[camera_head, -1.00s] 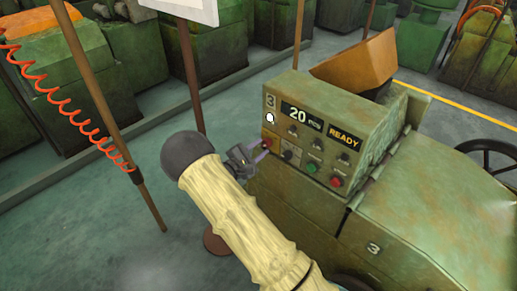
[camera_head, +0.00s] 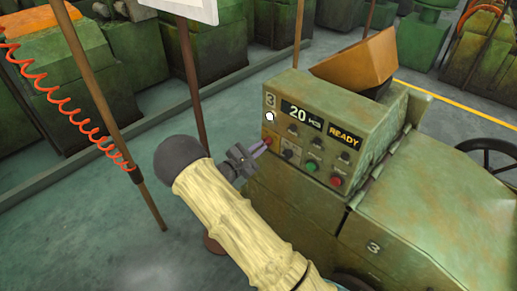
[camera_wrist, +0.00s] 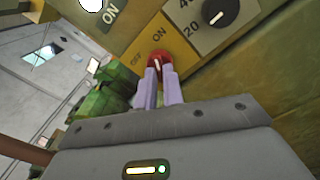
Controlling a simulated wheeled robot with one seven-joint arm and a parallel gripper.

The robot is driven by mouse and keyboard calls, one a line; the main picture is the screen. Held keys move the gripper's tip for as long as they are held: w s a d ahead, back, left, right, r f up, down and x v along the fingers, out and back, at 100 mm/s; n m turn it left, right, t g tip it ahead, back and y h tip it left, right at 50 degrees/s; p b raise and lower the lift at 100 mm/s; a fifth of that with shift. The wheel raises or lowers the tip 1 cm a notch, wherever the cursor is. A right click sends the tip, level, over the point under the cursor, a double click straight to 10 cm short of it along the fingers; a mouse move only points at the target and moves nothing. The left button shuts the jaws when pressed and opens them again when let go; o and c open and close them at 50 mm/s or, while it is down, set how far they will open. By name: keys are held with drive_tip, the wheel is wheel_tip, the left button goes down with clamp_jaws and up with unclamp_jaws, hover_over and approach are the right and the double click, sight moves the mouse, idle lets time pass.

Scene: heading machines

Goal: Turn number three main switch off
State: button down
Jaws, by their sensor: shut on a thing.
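The number three machine's control panel (camera_head: 318,118) shows a "3" plate, a "20" display and "READY". A white lamp (camera_head: 270,117) is lit under the "3". The main switch (camera_wrist: 157,57) is a red knob on a yellow plate marked OFF and ON, with a pale pointer line. In the head view it sits at the panel's left, partly hidden by my fingers. My gripper (camera_head: 262,147) reaches it from the left; in the wrist view its two pale fingers (camera_wrist: 160,72) are shut on the knob's sides. I cannot tell which mark the pointer meets.
A black dial (camera_wrist: 220,12) is beside the switch. Green (camera_head: 312,166) and red (camera_head: 337,179) buttons are low on the panel. A brown post (camera_head: 190,75) stands behind my arm. The green machine body (camera_head: 440,215) fills the right.

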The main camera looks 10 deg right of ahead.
drive_tip(key=n, duration=0.4)
drive_tip(key=shift+p, duration=0.35)
drive_tip(key=n+p, duration=0.1)
drive_tip(key=n, duration=0.3)
drive_tip(key=shift+s+r, duration=0.1)
drive_tip(key=n+p, duration=0.1)
drive_tip(key=n, duration=0.3)
drive_tip(key=shift+n+p, duration=0.3)
drive_tip(key=shift+p, duration=0.1)
drive_tip(key=shift+n+p, duration=0.45)
drive_tip(key=shift+n, duration=0.95)
drive_tip(key=c, duration=1.5)
unclamp_jaws()
drive_tip(key=shift+s, duration=0.1)
